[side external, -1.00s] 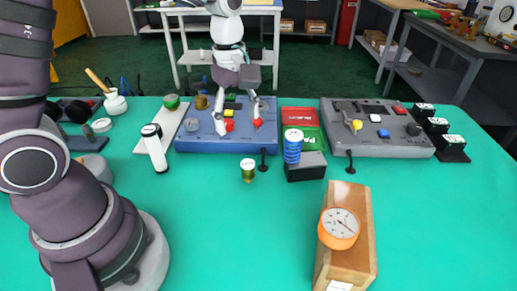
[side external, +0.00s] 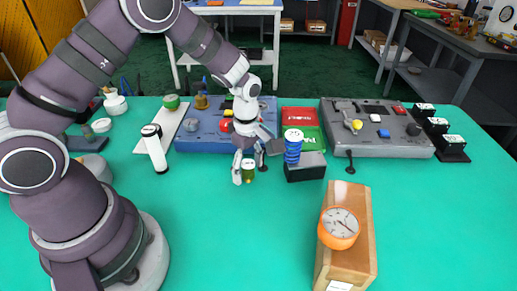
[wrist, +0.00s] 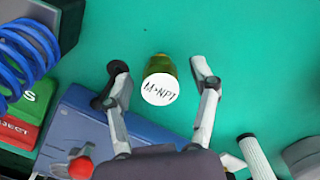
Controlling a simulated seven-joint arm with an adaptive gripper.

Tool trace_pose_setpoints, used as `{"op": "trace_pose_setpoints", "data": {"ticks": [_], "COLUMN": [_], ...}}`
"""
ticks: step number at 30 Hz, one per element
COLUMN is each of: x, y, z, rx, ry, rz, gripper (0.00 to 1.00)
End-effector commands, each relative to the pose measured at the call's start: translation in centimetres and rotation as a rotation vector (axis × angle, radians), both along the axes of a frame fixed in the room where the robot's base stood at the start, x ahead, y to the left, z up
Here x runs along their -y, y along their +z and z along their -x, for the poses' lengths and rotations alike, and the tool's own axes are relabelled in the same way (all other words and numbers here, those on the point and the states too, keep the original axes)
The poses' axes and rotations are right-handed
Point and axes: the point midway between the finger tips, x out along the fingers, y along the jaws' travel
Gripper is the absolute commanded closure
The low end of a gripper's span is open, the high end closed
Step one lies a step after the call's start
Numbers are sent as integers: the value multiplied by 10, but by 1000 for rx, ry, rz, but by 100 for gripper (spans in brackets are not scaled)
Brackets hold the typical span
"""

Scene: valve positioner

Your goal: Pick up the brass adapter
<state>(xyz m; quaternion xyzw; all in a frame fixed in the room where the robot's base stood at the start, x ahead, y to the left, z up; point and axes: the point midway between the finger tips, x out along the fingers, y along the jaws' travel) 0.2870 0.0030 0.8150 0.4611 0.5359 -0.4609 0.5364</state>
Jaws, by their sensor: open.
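The brass adapter (side external: 248,176) stands upright on the green table in front of the blue case. It is a small brass cylinder with a white lettered top, and it also shows in the wrist view (wrist: 160,83). My gripper (side external: 248,172) is open and low over the adapter. In the wrist view, my gripper's fingers (wrist: 161,72) lie on either side of the adapter, with a visible gap on both sides. Nothing is held.
A black post (side external: 263,162) stands close to the right finger; in the wrist view it overlaps the left finger. A blue coil (side external: 293,148) on a dark block is to the right. A white cylinder (side external: 155,150) stands left.

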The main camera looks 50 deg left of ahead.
Motion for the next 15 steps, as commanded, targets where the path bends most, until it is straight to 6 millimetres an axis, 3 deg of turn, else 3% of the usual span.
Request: {"op": "trace_pose_setpoints", "data": {"ticks": [1,15], "x": [0,0], "y": [0,0], "z": [0,0], "rx": [0,-1], "ry": [0,0], "rz": [0,0], "gripper": [42,100]}}
